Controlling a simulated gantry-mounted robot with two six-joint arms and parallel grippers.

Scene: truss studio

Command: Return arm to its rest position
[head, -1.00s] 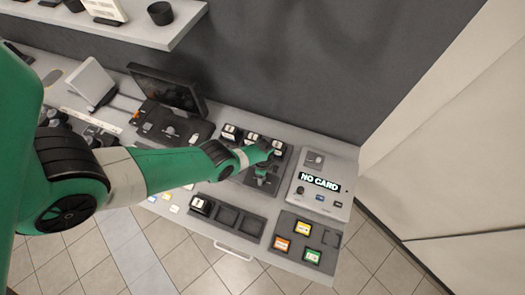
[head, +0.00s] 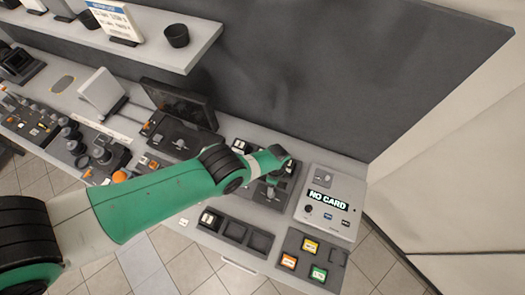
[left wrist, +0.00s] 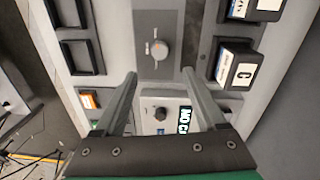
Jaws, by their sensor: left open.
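My left arm (head: 150,201) is green and reaches in from the left across the console in the head view. My left gripper (head: 272,187) hangs over the dark panel near the right end, largely hidden by my own wrist. In the left wrist view the left gripper (left wrist: 160,74) has its two grey fingers wide apart, with nothing between them. A grey panel with a round dial (left wrist: 157,49) lies beyond the fingertips. My right gripper is not in view.
Black cartridges, one marked C (left wrist: 237,69), stand beside the dial. A box reading NO CARD (head: 327,203) is to the right. A tray with coloured cards (head: 311,246) and a slotted tray (head: 236,232) lie in front. A monitor (head: 180,103) and shelf (head: 200,45) are behind.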

